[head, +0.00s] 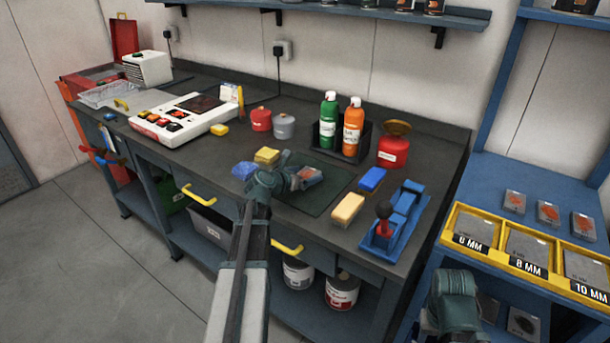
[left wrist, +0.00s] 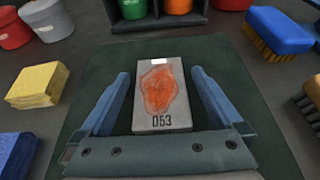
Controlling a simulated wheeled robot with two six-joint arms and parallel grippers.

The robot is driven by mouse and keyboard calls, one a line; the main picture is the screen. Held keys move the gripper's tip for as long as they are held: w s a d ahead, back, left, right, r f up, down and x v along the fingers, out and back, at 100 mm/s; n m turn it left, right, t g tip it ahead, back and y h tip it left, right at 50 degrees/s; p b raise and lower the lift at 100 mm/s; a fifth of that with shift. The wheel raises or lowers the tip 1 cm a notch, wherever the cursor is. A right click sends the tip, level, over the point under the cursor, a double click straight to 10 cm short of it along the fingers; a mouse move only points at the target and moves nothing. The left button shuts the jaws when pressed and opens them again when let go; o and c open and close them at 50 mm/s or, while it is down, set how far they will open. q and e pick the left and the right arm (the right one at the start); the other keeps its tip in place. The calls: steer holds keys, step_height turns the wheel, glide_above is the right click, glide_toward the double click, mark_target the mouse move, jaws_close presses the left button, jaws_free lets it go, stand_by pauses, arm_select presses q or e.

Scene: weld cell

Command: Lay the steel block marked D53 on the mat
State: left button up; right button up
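The steel block marked D53 (left wrist: 159,95) is grey with an orange-red patch and a small white label. It lies flat on the dark green mat (left wrist: 225,62), label end away from me. In the head view the block (head: 309,176) shows on the mat (head: 322,201), partly hidden by my left gripper (head: 300,178). In the left wrist view my left gripper (left wrist: 160,88) is open, its blue fingers on either side of the block with gaps between. My right arm shows at the bottom right of the head view, but its fingers do not.
Green (head: 328,120) and orange (head: 352,126) bottles stand in a black holder behind the mat. A blue brush (head: 372,179) and a tan brush (head: 348,208) lie to its right, yellow (head: 266,156) and blue (head: 244,170) blocks to its left. Labelled yellow trays (head: 523,247) are far right.

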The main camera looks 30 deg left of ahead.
arm_select(q)
steer(key=shift+r, duration=0.1)
steer(key=shift+s+r, duration=0.2)
steer(key=p+v, duration=0.4)
steer(key=v, duration=0.7)
steer(key=shift+s+p, duration=0.3)
steer(key=shift+p, duration=0.1)
